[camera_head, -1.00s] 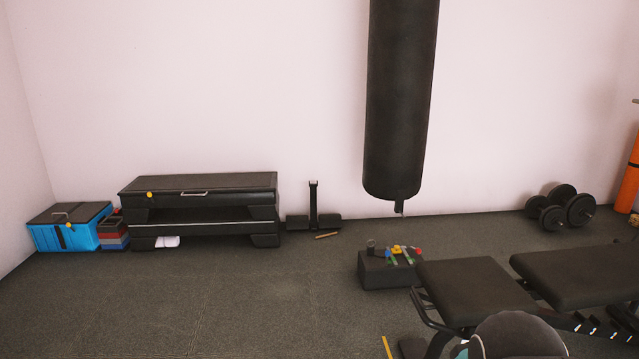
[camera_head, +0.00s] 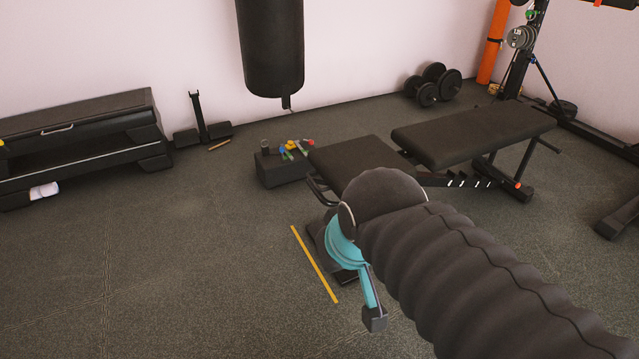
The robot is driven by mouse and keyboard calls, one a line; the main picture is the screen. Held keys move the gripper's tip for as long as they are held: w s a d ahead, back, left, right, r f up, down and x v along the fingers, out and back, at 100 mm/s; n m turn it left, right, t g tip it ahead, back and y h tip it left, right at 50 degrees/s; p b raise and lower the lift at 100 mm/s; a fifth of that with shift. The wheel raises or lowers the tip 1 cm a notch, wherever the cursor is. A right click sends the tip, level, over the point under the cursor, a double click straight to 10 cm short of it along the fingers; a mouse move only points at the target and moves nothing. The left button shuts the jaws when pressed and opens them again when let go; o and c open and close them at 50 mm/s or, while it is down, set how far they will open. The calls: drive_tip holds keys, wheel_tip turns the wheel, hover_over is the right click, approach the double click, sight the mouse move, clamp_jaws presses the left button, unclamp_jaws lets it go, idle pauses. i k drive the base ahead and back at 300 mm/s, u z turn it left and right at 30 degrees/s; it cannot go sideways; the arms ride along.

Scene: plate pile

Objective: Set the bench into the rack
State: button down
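The black padded bench (camera_head: 470,136) stands on the floor right of the middle, with its separate seat pad (camera_head: 345,163) to the left. The black rack (camera_head: 516,78) stands at the upper right with plates on its upright and is cut off by the picture edge. A floor gap lies between bench and rack. My dark ribbed arm reaches in from the lower right and covers part of the bench's near side. A teal part with a dark end block, around my gripper (camera_head: 374,318), shows in front of the bench; its fingers cannot be made out.
A small black box (camera_head: 278,168) with coloured items on top stands left of the seat. A yellow strip (camera_head: 315,264) lies on the floor. The left floor is open.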

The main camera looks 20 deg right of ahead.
sight(425, 178)
drive_tip(key=z, duration=0.05)
drive_tip(key=i, duration=0.4)
drive_tip(key=u, duration=0.7)
